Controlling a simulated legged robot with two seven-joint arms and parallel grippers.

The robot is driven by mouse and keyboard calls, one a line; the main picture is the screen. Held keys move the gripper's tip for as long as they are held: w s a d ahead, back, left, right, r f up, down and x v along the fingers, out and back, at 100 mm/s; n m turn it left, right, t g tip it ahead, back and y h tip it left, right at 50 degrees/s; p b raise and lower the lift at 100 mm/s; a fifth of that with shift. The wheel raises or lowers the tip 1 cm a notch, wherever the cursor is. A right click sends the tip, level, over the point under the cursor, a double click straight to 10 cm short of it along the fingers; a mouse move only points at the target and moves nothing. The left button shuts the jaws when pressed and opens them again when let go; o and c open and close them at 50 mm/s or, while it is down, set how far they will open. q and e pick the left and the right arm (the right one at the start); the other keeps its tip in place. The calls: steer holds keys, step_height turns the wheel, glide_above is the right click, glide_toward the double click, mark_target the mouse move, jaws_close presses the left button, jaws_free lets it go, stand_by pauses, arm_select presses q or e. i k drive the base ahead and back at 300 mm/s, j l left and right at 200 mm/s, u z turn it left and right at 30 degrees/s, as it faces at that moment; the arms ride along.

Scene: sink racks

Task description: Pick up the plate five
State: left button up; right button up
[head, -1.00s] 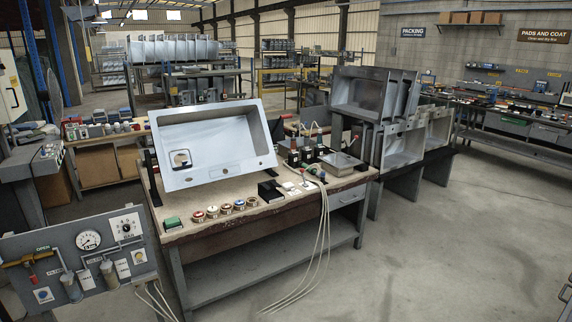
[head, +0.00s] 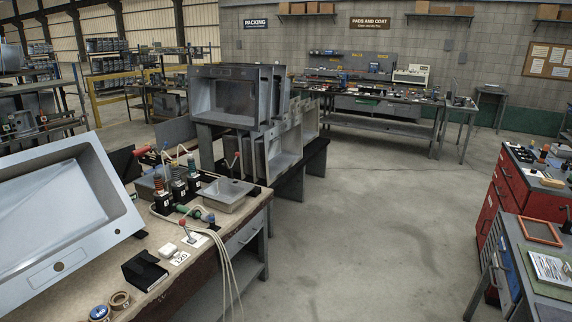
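I cannot make out a plate marked five in the head view. Small white plates or cards lie on the workbench (head: 205,282): one (head: 180,258) has dark marks too small to read, and another (head: 166,250) lies just behind it. A third white piece (head: 194,239) sits near the red-knobbed switch. A shallow grey metal tray (head: 226,192) rests near the bench's back right corner. Neither of my grippers is in view.
A large tilted sink (head: 62,215) fills the left. Stacked sinks (head: 238,98) stand on a dark rack behind the bench. Cables hang off the bench's right end. Red drawer cabinets (head: 492,205) stand at right; the floor (head: 370,230) between is clear.

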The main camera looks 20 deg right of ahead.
mark_target(547, 269)
steer(key=i+l+z, duration=0.2)
steer(key=i+z, duration=0.3)
steer(key=i+l+z, duration=0.1)
steer(key=i+z, duration=0.2)
steer(key=z, duration=0.15)
steer(key=i+z, duration=0.7)
steer(key=i, duration=0.4)
steer(key=i+z, duration=0.25)
steer(key=i, duration=0.35)
steer(key=i+j+z, duration=0.2)
steer(key=i, duration=0.35)
steer(key=i+l+z, duration=0.2)
steer(key=i+l, duration=0.15)
steer(key=i+l+z, duration=0.15)
steer(key=i+l, duration=0.15)
steer(key=i, duration=0.25)
